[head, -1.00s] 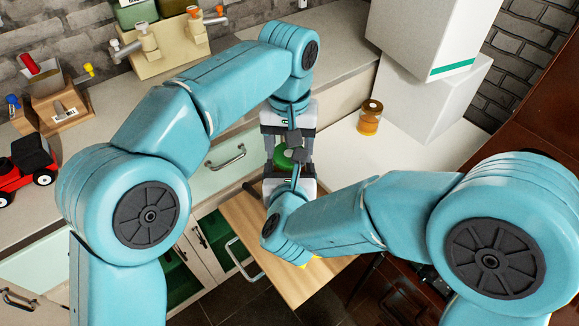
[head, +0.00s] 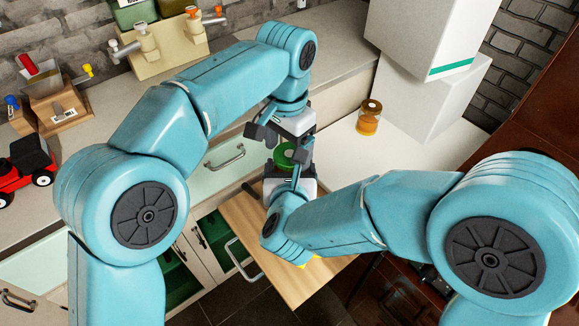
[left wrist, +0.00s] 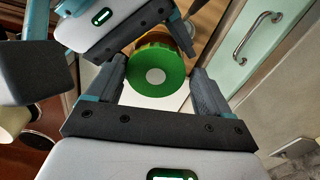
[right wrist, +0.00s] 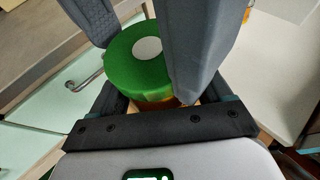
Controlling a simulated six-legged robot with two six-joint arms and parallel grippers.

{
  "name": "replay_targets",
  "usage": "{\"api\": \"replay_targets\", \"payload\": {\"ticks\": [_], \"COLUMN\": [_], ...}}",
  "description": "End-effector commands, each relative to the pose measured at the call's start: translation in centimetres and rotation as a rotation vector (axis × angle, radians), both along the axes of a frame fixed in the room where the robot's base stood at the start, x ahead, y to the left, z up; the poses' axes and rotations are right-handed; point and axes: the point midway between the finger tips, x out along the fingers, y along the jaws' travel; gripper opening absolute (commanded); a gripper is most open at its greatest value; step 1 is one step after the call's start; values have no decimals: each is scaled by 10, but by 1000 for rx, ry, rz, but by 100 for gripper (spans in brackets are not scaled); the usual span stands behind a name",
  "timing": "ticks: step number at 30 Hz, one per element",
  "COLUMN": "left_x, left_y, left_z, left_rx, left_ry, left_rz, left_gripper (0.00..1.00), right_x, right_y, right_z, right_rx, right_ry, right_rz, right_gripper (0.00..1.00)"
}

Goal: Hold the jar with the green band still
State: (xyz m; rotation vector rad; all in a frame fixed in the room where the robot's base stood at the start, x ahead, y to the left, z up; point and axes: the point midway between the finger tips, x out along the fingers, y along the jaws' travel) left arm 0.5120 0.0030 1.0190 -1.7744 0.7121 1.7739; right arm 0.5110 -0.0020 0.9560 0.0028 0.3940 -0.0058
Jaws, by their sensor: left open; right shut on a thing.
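The jar has a green top with a white disc in its middle, seen in the head view (head: 286,160), the left wrist view (left wrist: 165,82) and the right wrist view (right wrist: 133,72). A little amber body shows below the green in the right wrist view. My right gripper (head: 284,170) is shut on the jar, with one finger on each side of it. My left gripper (head: 281,143) is open above the jar's top, its fingers spread apart and holding nothing. Much of the jar's body is hidden by the fingers and the green top.
Another amber jar (head: 369,118) stands on the counter beside white boxes (head: 425,100). An open drawer with a metal handle is at the lower left.

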Motion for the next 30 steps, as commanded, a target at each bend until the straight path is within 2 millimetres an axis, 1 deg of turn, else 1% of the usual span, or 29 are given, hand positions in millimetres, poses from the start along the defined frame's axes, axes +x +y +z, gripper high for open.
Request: {"api": "replay_targets", "payload": {"ticks": [1,5,7,12,16,19,25,26,27,30], "left_x": [-2,-2,-2,-2,-1,-1,-1,-1,-1,-1], "left_y": [-3,-4,-5,-5,-4,-3,-3,-3,-2,-2], "left_z": [0,1,5,29,42,46,46,46,45,45], "left_rx": [-5,-6,-8,-9,-8,-6,-6,-6,-5,-4], "left_ry": [5,5,3,2,1,2,1,1,1,3], "left_rz": [-3,-4,-4,-5,-3,-3,-2,-2,3,61], "left_gripper": [90,90,90,90,90,90,90,80,79,79], "right_x": [1,1,1,0,0,0,0,0,0,0], "right_y": [2,3,3,2,2,2,2,2,2,2], "right_z": [2,2,2,1,1,1,1,1,1,1], "right_rx": [0,0,-1,-1,0,0,0,0,0,-1], "right_ry": [-4,-5,-4,-2,-3,-3,-3,-3,-3,-4], "right_rz": [5,8,9,8,7,7,7,7,7,6], "right_gripper": [0,0,0,0,0,0,0,0,0,0]}}
